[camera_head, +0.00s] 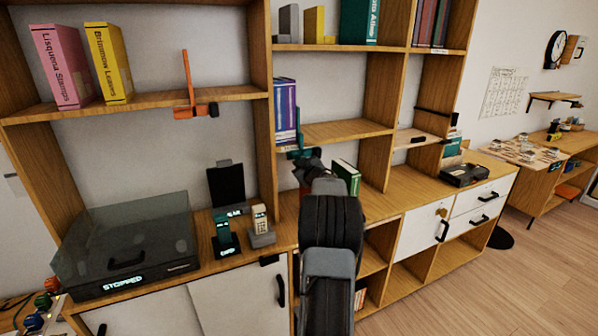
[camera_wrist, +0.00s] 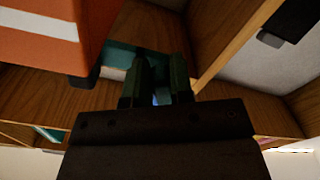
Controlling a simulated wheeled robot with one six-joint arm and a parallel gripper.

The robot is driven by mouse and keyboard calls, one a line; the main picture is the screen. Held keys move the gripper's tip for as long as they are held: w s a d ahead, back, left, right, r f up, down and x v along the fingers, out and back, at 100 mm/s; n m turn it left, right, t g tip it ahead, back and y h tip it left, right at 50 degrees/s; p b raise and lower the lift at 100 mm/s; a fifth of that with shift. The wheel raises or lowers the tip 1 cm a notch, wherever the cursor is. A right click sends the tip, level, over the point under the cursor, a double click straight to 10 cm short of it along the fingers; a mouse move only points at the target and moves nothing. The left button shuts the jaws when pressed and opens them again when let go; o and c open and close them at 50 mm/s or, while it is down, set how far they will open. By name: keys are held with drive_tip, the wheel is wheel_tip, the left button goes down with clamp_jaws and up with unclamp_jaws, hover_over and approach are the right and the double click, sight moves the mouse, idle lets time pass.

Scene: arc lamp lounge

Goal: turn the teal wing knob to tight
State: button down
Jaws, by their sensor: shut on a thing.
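The teal wing knob (camera_head: 298,153) shows as a small teal part at the shelf upright in the head view, mostly hidden by my gripper (camera_head: 305,158). My gripper is at it, shut on the knob. In the wrist view my gripper's two fingers (camera_wrist: 160,72) point up the picture, with a teal surface (camera_wrist: 122,56) just beyond and to their left. The grip itself is dark, and I cannot make out the knob's angle or any tight mark.
Wooden shelf boards and uprights (camera_head: 261,45) closely surround my gripper. A purple book (camera_head: 285,105) stands just above it and a green book (camera_head: 346,176) to its right. An orange block (camera_wrist: 45,35) is close in the wrist view.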

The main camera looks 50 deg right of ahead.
drive_tip(key=n+b, duration=0.1)
drive_tip(key=n, duration=0.1)
drive_tip(key=n+b, duration=0.1)
drive_tip(key=n, duration=0.1)
drive_tip(key=n+b, duration=0.1)
drive_tip(key=n, duration=0.1)
drive_tip(key=shift+s+d+r, duration=0.15)
drive_tip(key=shift+d+r, duration=0.2)
drive_tip(key=shift+d, duration=0.05)
drive_tip(key=shift+d+r+n+b, duration=0.15)
drive_tip(key=shift+n+b, duration=0.25)
drive_tip(key=shift+n, duration=0.65)
drive_tip(key=shift+a+r+n+b, duration=0.1)
drive_tip(key=shift+r+n+b, duration=0.25)
drive_tip(key=shift+n, duration=0.65)
drive_tip(key=shift+d+r+n+b, duration=0.15)
drive_tip(key=shift+n+b, duration=0.3)
drive_tip(key=shift+n, duration=0.6)
drive_tip(key=shift+a, duration=0.1)
drive_tip(key=c, duration=1)
unclamp_jaws()
drive_tip(key=shift+s, duration=0.1)
drive_tip(key=b+v, duration=0.2)
drive_tip(key=v, duration=1.1)
drive_tip(key=shift+s, duration=0.35)
drive_tip(key=shift+a, duration=0.15)
